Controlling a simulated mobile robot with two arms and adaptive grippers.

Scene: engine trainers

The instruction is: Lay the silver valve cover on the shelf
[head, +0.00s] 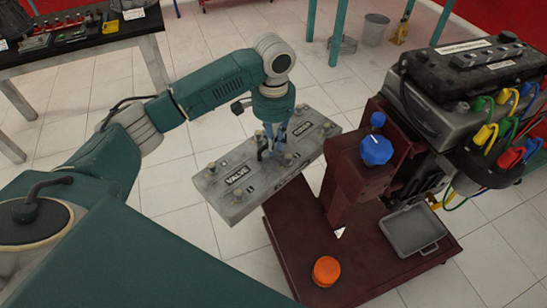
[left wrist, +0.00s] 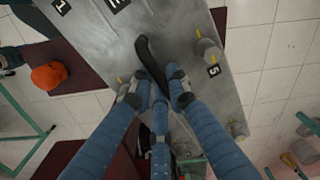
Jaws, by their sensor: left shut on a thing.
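The silver valve cover (head: 245,187) is a long grey plate with black labels, tilted diagonally under my left gripper (head: 274,143) in the head view. It also fills the upper middle of the left wrist view (left wrist: 100,65). There the blue fingers of my left gripper (left wrist: 156,92) are closed around a black handle on its face. The cover appears held above the dark red wheeled stand (head: 285,235), overlapping its left edge in the picture. I cannot clearly identify the shelf. My right gripper does not show.
On the stand are an orange cap (head: 326,271), a grey tray (head: 412,229) and a blue knob (head: 376,149). A tool table (head: 85,45) stands back left. A bucket (head: 375,29) stands behind; tiled floor is clear at left.

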